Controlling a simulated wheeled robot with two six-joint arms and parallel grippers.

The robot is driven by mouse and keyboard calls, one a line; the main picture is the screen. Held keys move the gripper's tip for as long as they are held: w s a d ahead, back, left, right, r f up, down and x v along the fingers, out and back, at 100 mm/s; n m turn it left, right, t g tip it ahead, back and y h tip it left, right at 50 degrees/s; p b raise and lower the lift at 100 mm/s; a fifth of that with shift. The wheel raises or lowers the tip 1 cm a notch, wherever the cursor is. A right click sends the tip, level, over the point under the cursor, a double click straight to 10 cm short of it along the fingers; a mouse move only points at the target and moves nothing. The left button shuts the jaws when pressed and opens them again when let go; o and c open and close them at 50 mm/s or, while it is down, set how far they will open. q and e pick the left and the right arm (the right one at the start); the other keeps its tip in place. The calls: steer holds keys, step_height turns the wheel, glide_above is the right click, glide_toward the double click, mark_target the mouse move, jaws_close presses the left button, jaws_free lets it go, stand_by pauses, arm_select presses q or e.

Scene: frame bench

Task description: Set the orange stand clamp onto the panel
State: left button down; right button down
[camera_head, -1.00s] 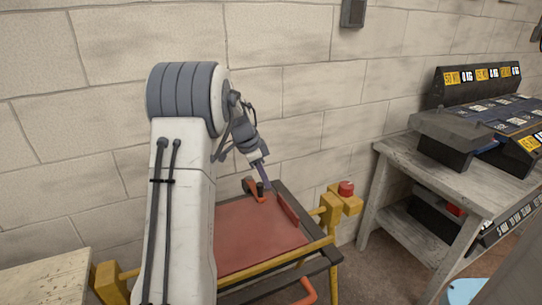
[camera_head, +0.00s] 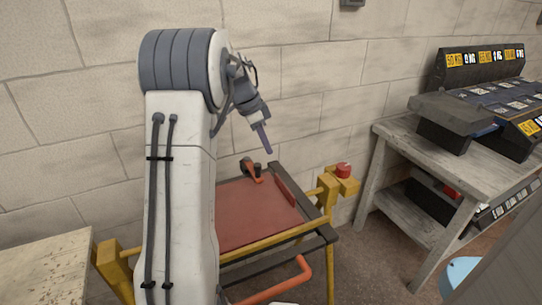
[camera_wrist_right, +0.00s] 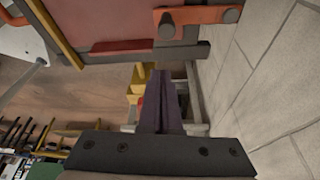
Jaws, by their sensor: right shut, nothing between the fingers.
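The orange stand clamp (camera_head: 257,179), with a dark knob, sits at the far edge of the reddish panel (camera_head: 250,218), against its dark frame. The clamp also shows at the top of the right wrist view (camera_wrist_right: 198,17), with the panel (camera_wrist_right: 90,20) to its left. My right gripper (camera_head: 267,150) is shut and empty, pointing down, a little above and right of the clamp and apart from it. In the right wrist view its fingers (camera_wrist_right: 162,85) are together. My left gripper is not in view. My right arm hides the panel's left part.
A yellow stand with a red button (camera_head: 343,170) is at the panel's right. An orange handle (camera_head: 285,285) sticks out in front. A brick wall (camera_head: 320,95) rises close behind. A workbench (camera_head: 400,145) with dark weights stands right; a wooden tabletop (camera_head: 45,265) is at left.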

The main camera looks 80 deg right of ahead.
steer(key=shift+s+d+v, duration=0.1)
steer(key=shift+s+v, duration=0.05)
steer(key=shift+v, duration=0.9)
steer(key=shift+s+d+v, duration=0.15)
steer(key=shift+s+v, duration=0.05)
steer(key=shift+v, duration=0.8)
steer(key=shift+r, duration=0.15)
steer(key=w+a+n+t+p, duration=0.1)
steer(key=w+a+n, duration=0.1)
steer(key=w, duration=0.4)
steer(key=w+a+n, duration=0.2)
steer(key=w+n, duration=0.1)
steer(key=w, duration=0.4)
steer(key=w+a+n+t+p, duration=0.1)
steer(key=w+a+n+t, duration=0.1)
steer(key=w+a+n, duration=1.2)
steer(key=w+a+n+t+y+p, duration=0.1)
steer(key=w+a+n, duration=0.25)
steer(key=a, duration=1.15)
steer(key=w+a+n+p, duration=0.15)
steer(key=a+n, duration=0.35)
steer(key=a, duration=1.1)
steer(key=s+a+f+n+y+p, duration=0.1)
steer(key=s+a+f+n, duration=0.2)
steer(key=s+a+n, duration=0.8)
steer(key=s+a, duration=0.1)
steer(key=s, duration=0.2)
steer(key=shift+a+n, duration=0.35)
